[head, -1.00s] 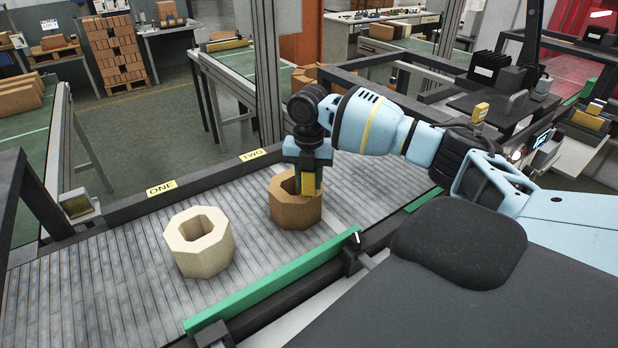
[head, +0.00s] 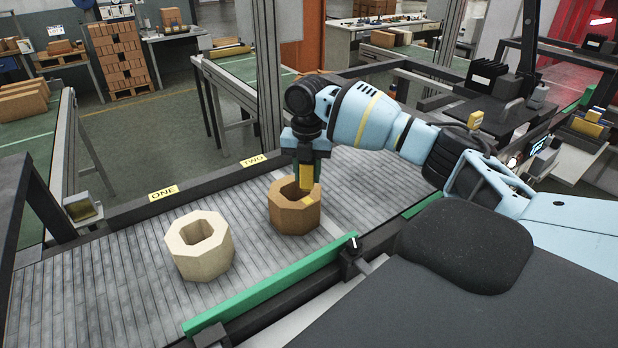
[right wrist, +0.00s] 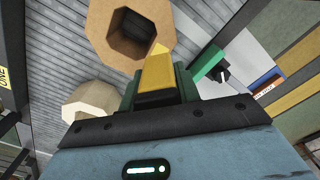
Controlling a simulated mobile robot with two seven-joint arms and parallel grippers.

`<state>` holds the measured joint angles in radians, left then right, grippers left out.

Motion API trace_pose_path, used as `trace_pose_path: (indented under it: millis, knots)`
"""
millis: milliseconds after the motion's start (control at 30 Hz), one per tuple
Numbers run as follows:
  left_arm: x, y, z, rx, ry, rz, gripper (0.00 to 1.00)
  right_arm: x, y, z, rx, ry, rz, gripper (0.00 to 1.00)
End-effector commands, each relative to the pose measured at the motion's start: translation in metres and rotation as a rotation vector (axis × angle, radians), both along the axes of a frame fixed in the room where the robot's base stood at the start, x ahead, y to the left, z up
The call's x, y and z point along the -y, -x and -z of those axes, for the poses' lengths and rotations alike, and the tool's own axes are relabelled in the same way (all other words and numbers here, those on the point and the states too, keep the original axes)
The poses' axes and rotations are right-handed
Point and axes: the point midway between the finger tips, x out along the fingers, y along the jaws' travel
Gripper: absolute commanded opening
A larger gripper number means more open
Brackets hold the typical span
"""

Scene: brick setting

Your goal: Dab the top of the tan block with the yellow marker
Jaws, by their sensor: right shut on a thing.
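The tan block (head: 285,222), an octagonal ring with an open hole, stands upright on the roller conveyor by the TWO label. My right gripper (head: 307,163) is above it, shut on the yellow marker (head: 307,180), which points down. A small yellow patch (head: 308,200) shows on the front right of the block's top, just below the marker. The marker's tip looks slightly above the top. In the right wrist view, the marker (right wrist: 158,75) sits between the fingers, and the tan block (right wrist: 100,25) lies beyond it. My left gripper is not in view.
A cream octagonal block (head: 203,258) stands to the left by the ONE label (head: 164,193). A green rail (head: 270,290) runs along the conveyor's near edge, and a dark frame rail (head: 120,214) along the far edge. The rollers right of the tan block are clear.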

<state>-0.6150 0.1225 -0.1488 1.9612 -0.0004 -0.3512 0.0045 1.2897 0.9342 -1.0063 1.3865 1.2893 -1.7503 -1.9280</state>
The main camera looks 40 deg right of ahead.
Motion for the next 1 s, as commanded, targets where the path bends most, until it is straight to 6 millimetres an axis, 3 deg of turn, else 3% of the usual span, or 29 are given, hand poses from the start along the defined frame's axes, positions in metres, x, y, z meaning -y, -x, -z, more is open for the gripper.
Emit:
trace_pose_path:
  millis: [433, 1000]
  knots:
    - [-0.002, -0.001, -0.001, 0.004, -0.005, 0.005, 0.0, 0.0, 0.0, -0.029, 0.002, -0.001, 0.0, 0.18]
    - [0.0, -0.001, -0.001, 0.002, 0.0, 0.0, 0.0, 0.0, 0.0, -0.03, 0.001, -0.001, 0.0, 0.18]
